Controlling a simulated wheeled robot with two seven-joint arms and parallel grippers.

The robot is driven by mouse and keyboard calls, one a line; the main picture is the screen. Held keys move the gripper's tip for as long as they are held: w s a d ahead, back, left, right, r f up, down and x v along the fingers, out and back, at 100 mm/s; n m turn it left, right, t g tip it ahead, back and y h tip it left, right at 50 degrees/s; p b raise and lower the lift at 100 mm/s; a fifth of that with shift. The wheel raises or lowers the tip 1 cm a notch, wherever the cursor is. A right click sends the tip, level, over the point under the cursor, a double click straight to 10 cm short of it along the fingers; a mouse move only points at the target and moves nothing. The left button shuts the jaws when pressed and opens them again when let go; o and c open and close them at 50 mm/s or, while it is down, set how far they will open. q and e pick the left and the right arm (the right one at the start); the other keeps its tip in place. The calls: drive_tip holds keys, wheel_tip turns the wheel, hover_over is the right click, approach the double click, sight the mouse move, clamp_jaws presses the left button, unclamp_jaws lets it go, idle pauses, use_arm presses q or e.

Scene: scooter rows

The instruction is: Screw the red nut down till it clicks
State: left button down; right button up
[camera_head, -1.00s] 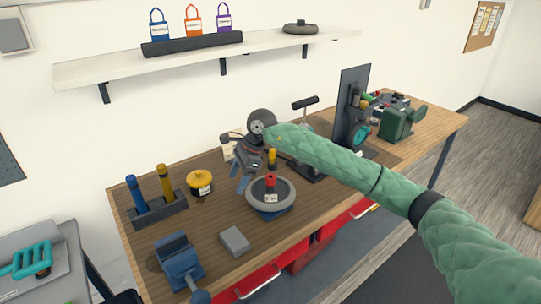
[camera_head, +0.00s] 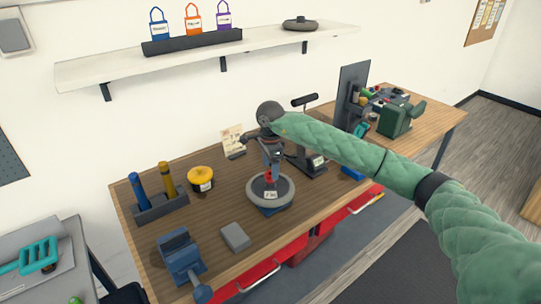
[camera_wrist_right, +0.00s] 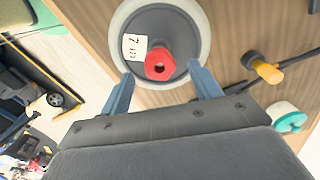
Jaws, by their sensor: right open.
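The red nut (camera_wrist_right: 160,64) sits at the middle of a grey-rimmed wheel (camera_wrist_right: 203,42) with a white tag (camera_wrist_right: 134,47). In the head view the wheel (camera_head: 285,193) lies flat on a blue base on the wooden bench, and the nut (camera_head: 268,178) is partly hidden by my gripper. My right gripper (camera_head: 271,160) points down just above the nut. In the wrist view my right gripper (camera_wrist_right: 164,82) is open, its blue fingers apart on either side, with the nut a little beyond the fingertips. I cannot tell any contact. My left gripper is out of view.
A yellow round tin (camera_head: 200,180) and a grey block (camera_head: 235,237) lie left of the wheel. A blue vise (camera_head: 180,256) stands at the front. A black stand (camera_head: 308,160) is close on the right. A yellow-handled tool (camera_wrist_right: 267,70) shows near the right finger.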

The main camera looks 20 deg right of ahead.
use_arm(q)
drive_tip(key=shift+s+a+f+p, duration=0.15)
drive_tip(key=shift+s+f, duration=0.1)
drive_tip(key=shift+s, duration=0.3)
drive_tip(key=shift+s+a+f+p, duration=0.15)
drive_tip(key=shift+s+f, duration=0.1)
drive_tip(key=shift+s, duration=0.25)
use_arm(e)
drive_tip(key=shift+f, duration=1.15)
drive_tip(key=c, duration=1.1)
drive_tip(key=shift+o, duration=0.2)
drive_tip(key=m+b, duration=0.1)
drive_tip(key=m, duration=0.4)
drive_tip(key=m+b, duration=0.1)
drive_tip(key=m, duration=0.4)
drive_tip(key=shift+m+b, duration=0.3)
drive_tip(key=m, duration=0.5)
drive_tip(key=shift+r+m, duration=0.1)
drive_tip(key=shift+m, duration=0.3)
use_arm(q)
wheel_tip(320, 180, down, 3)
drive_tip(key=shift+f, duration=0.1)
use_arm(e)
drive_tip(key=m, duration=0.5)
